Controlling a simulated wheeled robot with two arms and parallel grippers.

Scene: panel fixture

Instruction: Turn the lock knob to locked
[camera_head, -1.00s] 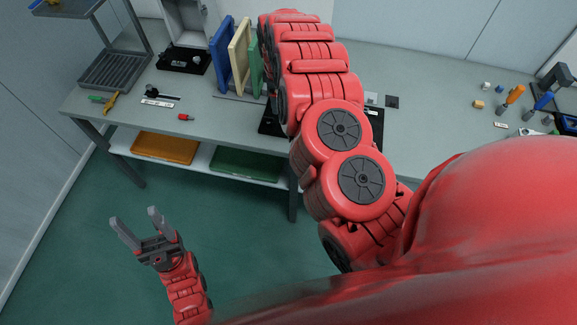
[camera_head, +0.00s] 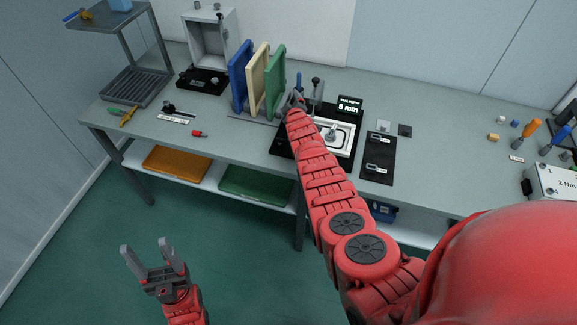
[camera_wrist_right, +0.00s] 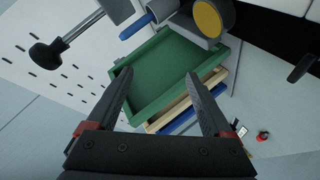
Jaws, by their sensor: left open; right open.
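I cannot pick out the lock knob or its setting with certainty. A grey post with a dark knob (camera_head: 316,82) stands at the back of the black fixture with the lit display (camera_head: 349,104). In the right wrist view, a dark knob on a rod (camera_wrist_right: 46,54) is at upper left and a round yellow-faced part (camera_wrist_right: 208,18) at the top. My right gripper (camera_wrist_right: 159,78) is open and empty, its fingers in front of the green panel (camera_wrist_right: 165,75); contact is unclear. My left gripper (camera_head: 148,246) is open and empty, in front of the bench.
Blue (camera_head: 240,75), cream (camera_head: 257,78) and green upright panels stand left of the fixture. A grey open box (camera_head: 212,38) is behind a black base (camera_head: 203,81). Tools and a white box (camera_head: 553,182) are at right. My right forearm hides part of the fixture.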

